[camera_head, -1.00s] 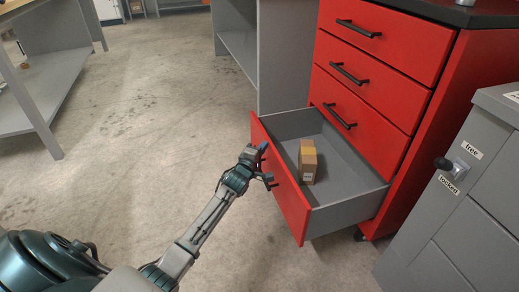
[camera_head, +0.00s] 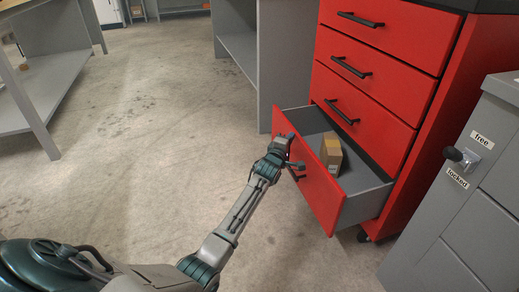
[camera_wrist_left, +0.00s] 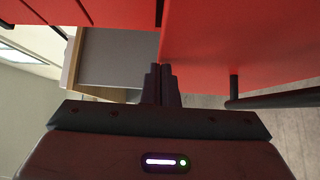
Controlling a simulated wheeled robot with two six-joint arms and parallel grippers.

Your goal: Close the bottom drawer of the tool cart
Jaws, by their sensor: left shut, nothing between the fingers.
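The red tool cart (camera_head: 375,85) stands at the right, with its upper drawers shut. Its bottom drawer (camera_head: 320,190) is partly pulled out, with a red front and a grey inside. A small cardboard box (camera_head: 331,153) sits in it. My left gripper (camera_head: 290,150) is at the drawer's front, near the top edge and handle; whether it touches is hard to tell. In the left wrist view its fingers (camera_wrist_left: 161,85) are together and empty, beside the red front (camera_wrist_left: 240,45), with the dark handle (camera_wrist_left: 275,98) to the right. My right gripper is not in view.
A grey cabinet (camera_head: 455,215) with a lever marked free and locked stands close at the right. A grey workbench (camera_head: 285,50) is behind the cart. Another bench (camera_head: 50,95) is at the left. The floor (camera_head: 140,150) between is clear.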

